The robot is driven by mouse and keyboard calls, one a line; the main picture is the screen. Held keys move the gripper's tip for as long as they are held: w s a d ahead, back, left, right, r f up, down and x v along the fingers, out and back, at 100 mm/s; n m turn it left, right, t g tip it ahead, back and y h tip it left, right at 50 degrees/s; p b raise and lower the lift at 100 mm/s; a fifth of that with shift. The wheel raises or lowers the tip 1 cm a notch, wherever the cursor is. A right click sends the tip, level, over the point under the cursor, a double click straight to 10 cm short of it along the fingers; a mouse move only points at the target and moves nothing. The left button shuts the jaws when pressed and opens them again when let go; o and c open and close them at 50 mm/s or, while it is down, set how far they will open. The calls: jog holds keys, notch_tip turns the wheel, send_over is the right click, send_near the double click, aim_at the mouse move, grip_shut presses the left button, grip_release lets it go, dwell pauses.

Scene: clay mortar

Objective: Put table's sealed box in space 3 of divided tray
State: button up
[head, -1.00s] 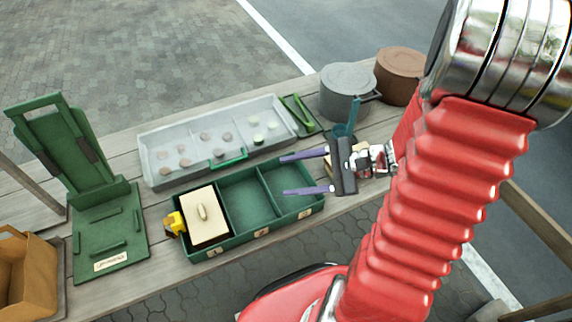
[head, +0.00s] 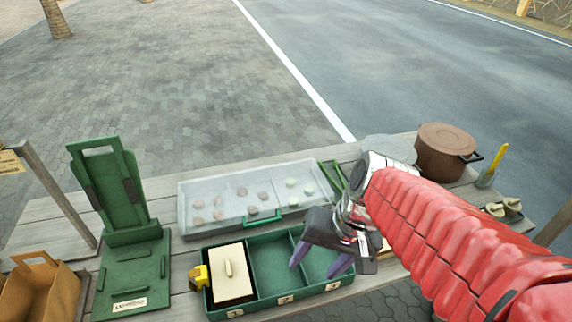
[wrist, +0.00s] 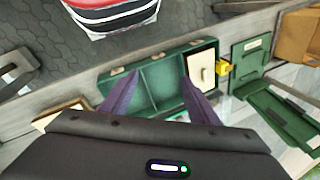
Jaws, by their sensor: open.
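The green divided tray (head: 262,308) has three spaces in a row, with number labels along its front. A cream lid-like piece with a knob (head: 229,271) fills the left space; the middle and right spaces look empty. My gripper (head: 320,259) is open, fingers pointing down over the right part of the tray, with nothing between them. In the wrist view, the fingers (wrist: 158,88) frame the tray. A cream piece with a brown edge (wrist: 62,114) lies on the table beside the tray's right end, mostly hidden by my gripper; I cannot tell if it is the sealed box.
A yellow piece (head: 199,277) sits at the tray's left end. Behind is a grey shallow tray (head: 222,209) with several discs. A green stand (head: 133,270) and brown carton (head: 42,290) are left. A brown pot (head: 446,150) stands back right.

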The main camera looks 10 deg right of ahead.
notch_tip(320, 180, up, 8)
jog(key=n+t+h, duration=0.3)
jog(key=n, duration=0.1)
jog(key=shift+w+d+f+n+t, duration=0.15)
jog(key=shift+w+d+n+t, duration=0.15)
jog(key=shift+t, duration=0.1)
jog(key=shift+o, duration=0.3)
